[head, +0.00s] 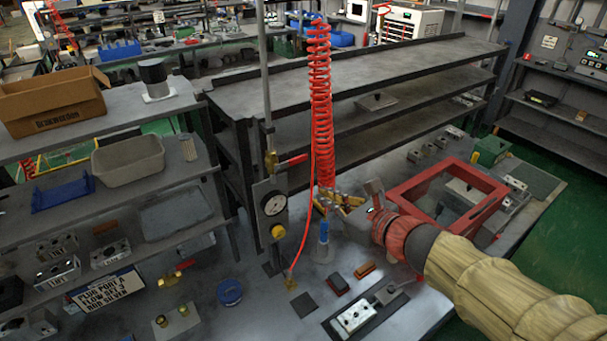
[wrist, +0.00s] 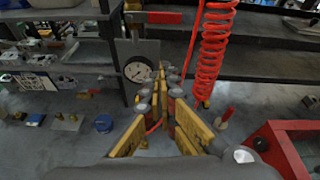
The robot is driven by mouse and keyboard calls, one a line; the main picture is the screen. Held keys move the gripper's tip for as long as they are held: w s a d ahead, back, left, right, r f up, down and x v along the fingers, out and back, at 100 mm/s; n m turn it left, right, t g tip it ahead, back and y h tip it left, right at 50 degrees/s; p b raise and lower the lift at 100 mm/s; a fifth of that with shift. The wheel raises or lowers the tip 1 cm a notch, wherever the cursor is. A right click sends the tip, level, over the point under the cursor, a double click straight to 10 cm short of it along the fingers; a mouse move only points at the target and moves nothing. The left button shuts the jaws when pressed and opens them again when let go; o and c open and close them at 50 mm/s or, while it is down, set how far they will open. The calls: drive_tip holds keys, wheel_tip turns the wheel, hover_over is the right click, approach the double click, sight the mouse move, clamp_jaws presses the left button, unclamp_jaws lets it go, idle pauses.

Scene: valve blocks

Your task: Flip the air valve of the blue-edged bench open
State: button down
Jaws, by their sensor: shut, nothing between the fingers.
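The air valve (head: 291,160) has a red lever on a brass body on the upright pipe, above the gauge panel (head: 270,205). Its lever points sideways to the right, across the pipe. In the wrist view the red lever (wrist: 160,17) is at the top, above the round gauge (wrist: 138,71). My gripper (head: 322,200) has yellow fingers; it is right of the gauge panel and lower than the lever, apart from it. In the wrist view my gripper (wrist: 165,80) has its fingers drawn together, with nothing held. I cannot make out a blue edge on this bench.
A red coiled air hose (head: 319,110) hangs just right of the lever, close to my gripper. A red frame (head: 440,195) stands on the bench to the right. A small brass valve with a red handle (head: 175,275) lies at left. Several blocks lie in front.

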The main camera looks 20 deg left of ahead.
sight(292, 163)
drive_tip(key=shift+d+f+m, duration=0.1)
drive_tip(key=shift+m, duration=0.5)
drive_tip(key=b+x, duration=0.2)
drive_tip(key=x, duration=0.8)
wheel_tip(292, 163, up, 4)
drive_tip(key=shift+r+p, duration=0.1)
drive_tip(key=shift+p, duration=0.5)
drive_tip(key=shift+w, duration=0.15)
drive_tip(key=shift+b, duration=0.4)
